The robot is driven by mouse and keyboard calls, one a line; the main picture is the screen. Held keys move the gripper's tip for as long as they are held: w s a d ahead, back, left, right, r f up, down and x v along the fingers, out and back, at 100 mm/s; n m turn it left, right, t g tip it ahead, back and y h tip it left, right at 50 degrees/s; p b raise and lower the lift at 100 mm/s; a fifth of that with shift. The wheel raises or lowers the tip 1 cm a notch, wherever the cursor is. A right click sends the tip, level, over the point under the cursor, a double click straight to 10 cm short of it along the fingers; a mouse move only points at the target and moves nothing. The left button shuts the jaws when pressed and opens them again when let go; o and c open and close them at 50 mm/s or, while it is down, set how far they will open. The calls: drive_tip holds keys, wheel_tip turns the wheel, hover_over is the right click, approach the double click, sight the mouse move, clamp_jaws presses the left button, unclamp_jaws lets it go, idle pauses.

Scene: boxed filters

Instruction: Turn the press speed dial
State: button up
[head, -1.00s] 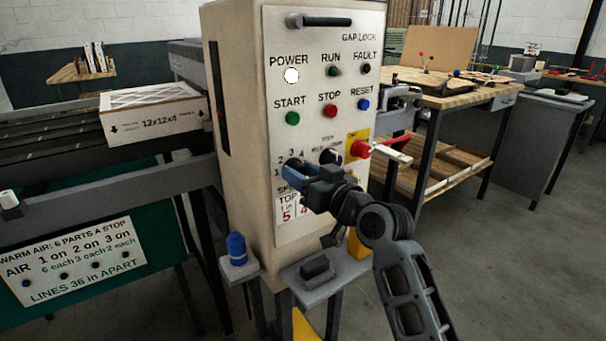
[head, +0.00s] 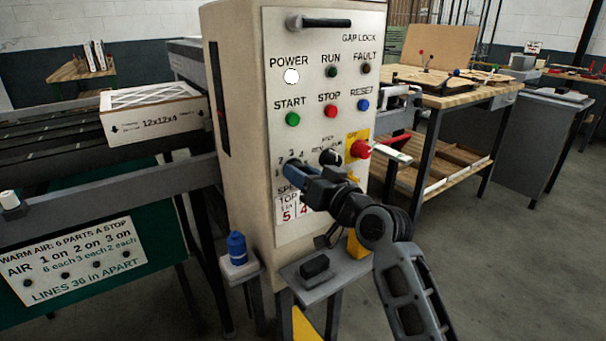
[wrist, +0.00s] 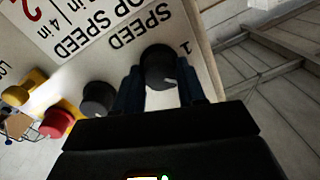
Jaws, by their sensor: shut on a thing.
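The press speed dial (wrist: 158,68) is a dark round knob with a small white pointer mark, on the pale control panel (head: 310,215). In the wrist view it sits between the two fingers of my gripper (wrist: 160,95), which is shut on it. In the head view my gripper (head: 296,173) reaches the panel's lower left, and its fingers hide most of the dial. Scale numbers show around the dial there, and the speed label is partly covered by my gripper.
A second black knob (head: 330,157) and a red button (head: 360,149) on a yellow plate are right of the dial. Start (head: 292,119), stop (head: 330,111) and reset (head: 363,104) buttons are above. A small shelf (head: 335,279) with a dark block is below.

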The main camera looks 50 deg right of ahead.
drive_tip(key=o, duration=1.1)
drive_tip(key=shift+c, duration=0.2)
drive_tip(key=shift+s, duration=0.15)
drive_tip(key=b+v, duration=0.1)
drive_tip(key=v, duration=0.6)
drive_tip(key=shift+s, duration=0.3)
drive_tip(key=shift+a, duration=0.15)
drive_tip(key=s+a+f+g, duration=0.2)
drive_tip(key=s+a+f, duration=0.9)
drive_tip(key=a, duration=0.1)
drive_tip(key=s+a+n+y, duration=0.2)
drive_tip(key=s+a+n, duration=0.1)
drive_tip(key=s, duration=0.6)
drive_tip(key=s+a+n+g+y, duration=0.1)
drive_tip(key=s+a+n+y, duration=0.1)
drive_tip(key=s+a, duration=0.4)
drive_tip(key=s+n, duration=0.1)
drive_tip(key=s, duration=0.2)
drive_tip(key=shift+s+a, duration=0.2)
drive_tip(key=shift+s, duration=0.2)
